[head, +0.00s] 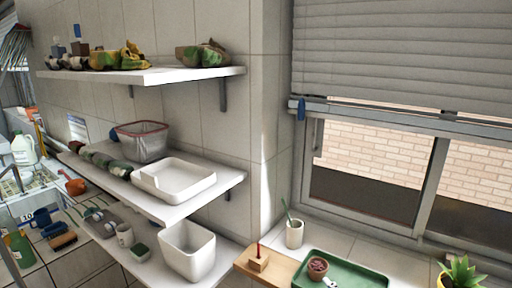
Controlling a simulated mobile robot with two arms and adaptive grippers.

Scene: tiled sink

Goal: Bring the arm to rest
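Neither of my arms nor either gripper shows in the head view, so their pose and what they hold cannot be seen. The view holds a tiled wall with three white shelves on the left and a window on the right.
The middle shelf (178,211) bears a white tray (185,190) and a grey bin (142,146). A white bin (188,254) stands on the bottom shelf. A green tray (358,275), a cup (294,235) and a potted plant (462,272) stand below the window (365,190).

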